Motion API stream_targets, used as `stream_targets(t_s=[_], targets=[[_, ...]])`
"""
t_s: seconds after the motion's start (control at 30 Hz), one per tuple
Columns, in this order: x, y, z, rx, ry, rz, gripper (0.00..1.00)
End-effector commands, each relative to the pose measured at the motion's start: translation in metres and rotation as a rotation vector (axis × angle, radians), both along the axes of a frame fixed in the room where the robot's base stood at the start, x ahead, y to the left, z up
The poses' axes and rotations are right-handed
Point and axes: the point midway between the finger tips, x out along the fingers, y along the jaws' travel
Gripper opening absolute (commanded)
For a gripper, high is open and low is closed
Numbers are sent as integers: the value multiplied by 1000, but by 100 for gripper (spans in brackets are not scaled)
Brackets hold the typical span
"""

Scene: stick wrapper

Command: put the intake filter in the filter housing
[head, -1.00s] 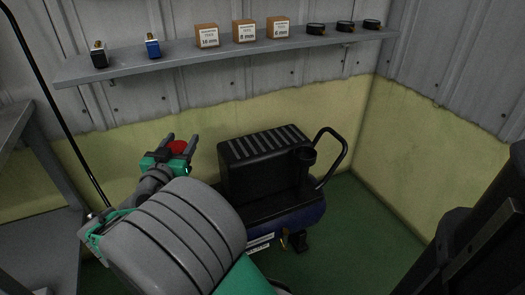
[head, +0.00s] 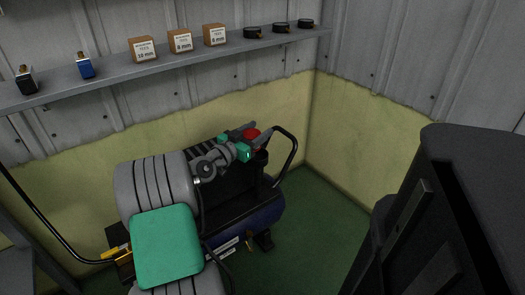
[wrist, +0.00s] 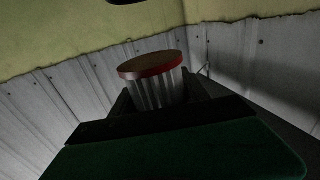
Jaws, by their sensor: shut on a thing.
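The intake filter (head: 251,134) shows as a red disc between my fingers in the head view. In the wrist view the filter (wrist: 153,82) has a red-rimmed round end and pale pleated sides, and it looks tilted. My gripper (head: 258,132) is shut on it, above the right part of the black compressor (head: 228,207). The filter housing (head: 261,158) is a dark round cup on the compressor's right end, just below the gripper. It is partly hidden, and I cannot tell how well the filter lines up with it.
A black handle (head: 291,150) curves up right of the housing. A shelf (head: 110,86) on the wall carries small boxes, fittings and black round parts. A large dark object (head: 450,210) stands at the right. Green floor (head: 315,215) is clear between it and the compressor.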

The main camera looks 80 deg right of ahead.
Motion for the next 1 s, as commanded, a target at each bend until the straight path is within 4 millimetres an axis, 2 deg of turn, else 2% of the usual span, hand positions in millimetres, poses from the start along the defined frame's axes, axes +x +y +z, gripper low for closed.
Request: stream_targets(t_s=[0.03,0.1,0.33,0.43,0.5,0.7,0.73,1.0], targets=[[-3,-8,-21,7,4,-2,14],[-6,-20,-34,6,3,0,14],[-10,-39,-55,4,3,2,14],[-10,-41,-77,6,3,3,14],[-10,-41,-88,6,3,3,0],[-10,-40,-92,16,2,4,0],[-10,-39,-93,17,3,4,55],[-10,-40,-89,10,3,4,76]])
